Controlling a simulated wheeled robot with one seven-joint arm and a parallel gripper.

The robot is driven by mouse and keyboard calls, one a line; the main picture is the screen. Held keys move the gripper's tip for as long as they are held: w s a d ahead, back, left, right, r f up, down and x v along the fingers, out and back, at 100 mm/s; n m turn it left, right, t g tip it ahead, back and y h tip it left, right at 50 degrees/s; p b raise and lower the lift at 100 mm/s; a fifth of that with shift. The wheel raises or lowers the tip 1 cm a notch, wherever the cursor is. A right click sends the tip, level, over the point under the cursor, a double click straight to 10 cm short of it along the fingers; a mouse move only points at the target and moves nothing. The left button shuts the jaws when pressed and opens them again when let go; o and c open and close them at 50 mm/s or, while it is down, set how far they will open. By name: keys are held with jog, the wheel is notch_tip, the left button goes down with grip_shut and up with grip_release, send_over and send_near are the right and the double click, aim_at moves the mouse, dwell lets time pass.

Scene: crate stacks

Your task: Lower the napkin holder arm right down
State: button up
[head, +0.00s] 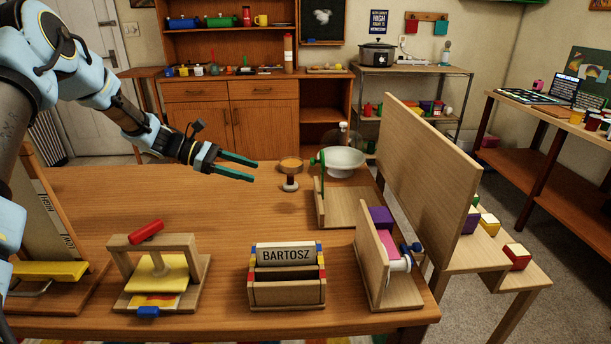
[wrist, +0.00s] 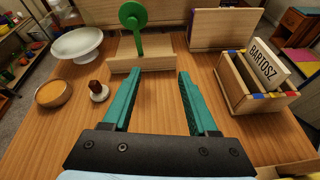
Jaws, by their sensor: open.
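No part is labelled as the napkin holder, so I cannot tell which stand it is. A wooden stand with a green arm (head: 322,178) is at the table's back right; the green arm (wrist: 136,30) stands upright with a round end at its top. At the front left, a wooden frame (head: 192,262) has a red bar (head: 147,231) tilted on top and a yellow plate (head: 158,279) above flat yellow and red sheets. My gripper (head: 254,170) is open and empty above the table. In the wrist view my gripper (wrist: 154,80) is short of the green arm, not touching it.
A wooden cup (head: 290,165) and a white bowl (head: 343,161) stand near the green arm. A BARTOSZ box (head: 288,293) and a pink-roll stand (head: 402,292) are at the front. A tall board (head: 430,165) rises on the right. The table's left middle is clear.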

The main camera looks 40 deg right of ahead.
jog(key=s+d+n+g+h+p, duration=0.1)
jog(key=s+d, duration=0.2)
jog(key=d, duration=0.4)
jog(key=s+d+f+n+g+h+p, duration=0.1)
jog(key=s+d+h, duration=0.1)
jog(key=d, duration=0.6)
jog(key=shift+s+d+h, duration=0.25)
jog(key=shift+s+h, duration=0.05)
jog(key=shift+s, duration=0.3)
grip_shut()
dwell(0.6)
